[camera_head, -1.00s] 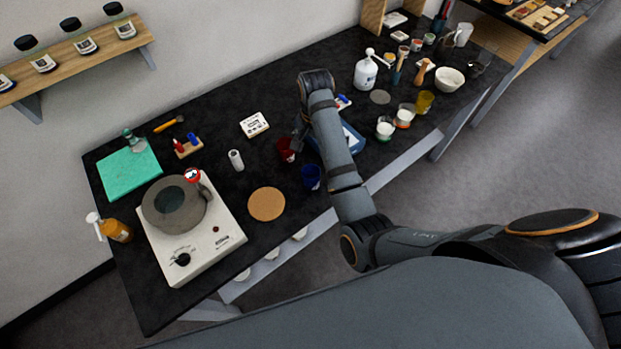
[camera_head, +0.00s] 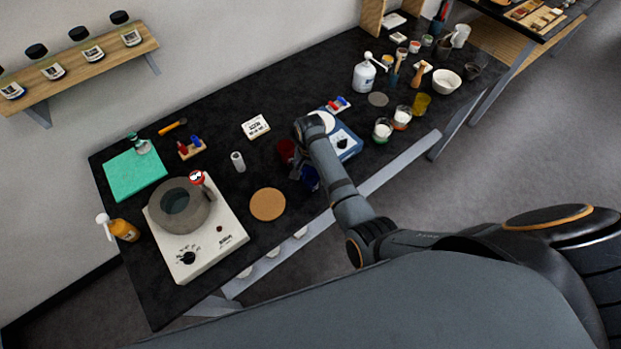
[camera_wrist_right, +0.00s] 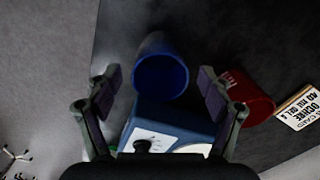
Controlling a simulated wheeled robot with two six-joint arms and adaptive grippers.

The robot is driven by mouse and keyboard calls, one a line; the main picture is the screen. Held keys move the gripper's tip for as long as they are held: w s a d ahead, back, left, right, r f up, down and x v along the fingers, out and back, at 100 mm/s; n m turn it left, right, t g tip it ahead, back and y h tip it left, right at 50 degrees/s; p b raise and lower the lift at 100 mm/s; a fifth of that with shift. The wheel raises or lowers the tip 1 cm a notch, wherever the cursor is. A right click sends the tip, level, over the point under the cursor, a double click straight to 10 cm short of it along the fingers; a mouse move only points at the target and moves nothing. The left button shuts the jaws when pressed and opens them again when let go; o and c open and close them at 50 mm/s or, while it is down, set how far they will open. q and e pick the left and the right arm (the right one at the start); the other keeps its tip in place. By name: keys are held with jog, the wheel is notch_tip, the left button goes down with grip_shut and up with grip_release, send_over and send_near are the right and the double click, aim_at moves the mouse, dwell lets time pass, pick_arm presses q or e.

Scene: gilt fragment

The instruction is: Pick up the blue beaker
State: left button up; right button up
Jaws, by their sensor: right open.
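The blue beaker (camera_wrist_right: 161,74) stands on the black bench in the right wrist view, its open mouth facing the camera. It lies ahead of and between the two spread fingers of my right gripper (camera_wrist_right: 160,88), which is open and empty. In the head view the beaker (camera_head: 311,180) is a small dark blue patch, mostly hidden by my right arm and gripper (camera_head: 300,168). My left gripper does not show.
A red beaker (camera_wrist_right: 246,94) stands close to the right finger in the wrist view. A blue device with a dial (camera_wrist_right: 165,127) sits just below the blue beaker there. A cork disc (camera_head: 267,204) and a white hotplate (camera_head: 208,246) lie to the left in the head view.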

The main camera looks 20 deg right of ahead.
jog(key=c, duration=1.5)
jog(key=shift+w+r, duration=0.1)
jog(key=shift+r, duration=0.05)
jog(key=shift+c, duration=0.2)
